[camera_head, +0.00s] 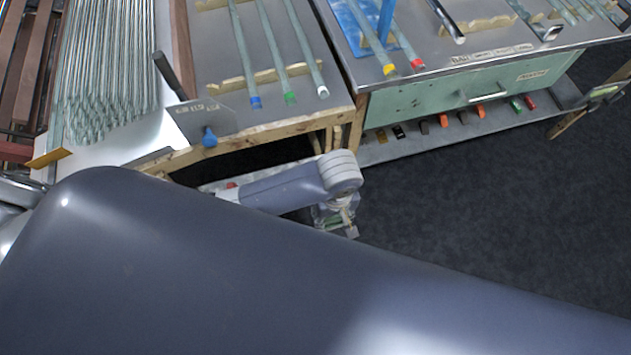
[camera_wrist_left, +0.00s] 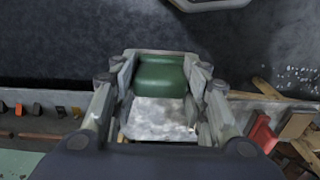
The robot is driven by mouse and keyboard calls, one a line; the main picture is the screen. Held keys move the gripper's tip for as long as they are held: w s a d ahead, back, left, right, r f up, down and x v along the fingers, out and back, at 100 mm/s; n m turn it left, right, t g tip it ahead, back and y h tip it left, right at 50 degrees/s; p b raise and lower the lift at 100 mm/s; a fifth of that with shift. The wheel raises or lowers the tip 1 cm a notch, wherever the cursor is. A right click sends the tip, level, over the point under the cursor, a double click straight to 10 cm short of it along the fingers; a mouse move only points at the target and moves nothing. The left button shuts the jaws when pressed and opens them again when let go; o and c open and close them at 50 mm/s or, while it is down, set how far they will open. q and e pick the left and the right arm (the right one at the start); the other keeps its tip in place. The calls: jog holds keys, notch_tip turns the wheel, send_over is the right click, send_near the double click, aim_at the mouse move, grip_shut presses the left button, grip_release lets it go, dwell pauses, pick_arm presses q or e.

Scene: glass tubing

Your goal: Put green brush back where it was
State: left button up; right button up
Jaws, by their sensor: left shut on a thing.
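My left gripper (camera_head: 340,222) hangs low over the dark floor, in front of the wooden bench in the head view. In the left wrist view the gripper (camera_wrist_left: 160,72) is shut on the green brush (camera_wrist_left: 160,76), with a finger on each side. A pale, mottled part shows below the green part. In the head view the brush is mostly hidden by my arm and gripper. My right gripper does not show.
A low shelf (camera_head: 372,153) under the green drawer (camera_head: 470,95) holds several small items in a row: black, orange, green and red. Glass tubes (camera_head: 245,55) lie on the bench above. Bare dark floor (camera_head: 480,200) lies to the right.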

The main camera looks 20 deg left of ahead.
pick_arm(q)
jog(key=shift+f, duration=0.35)
jog(key=w+a+f, duration=0.1)
jog(key=w+a, duration=0.1)
jog(key=w, duration=0.2)
jog(key=w+a+f, duration=0.1)
jog(key=w+a, duration=0.2)
jog(key=w, duration=0.1)
jog(key=w+a+f, duration=0.2)
jog(key=w+a, duration=0.1)
jog(key=w, duration=0.2)
jog(key=shift+a+b, duration=0.2)
jog(key=shift+b, duration=0.15)
jog(key=shift+f, duration=0.45)
jog(key=shift+f, duration=0.2)
jog(key=o, duration=1)
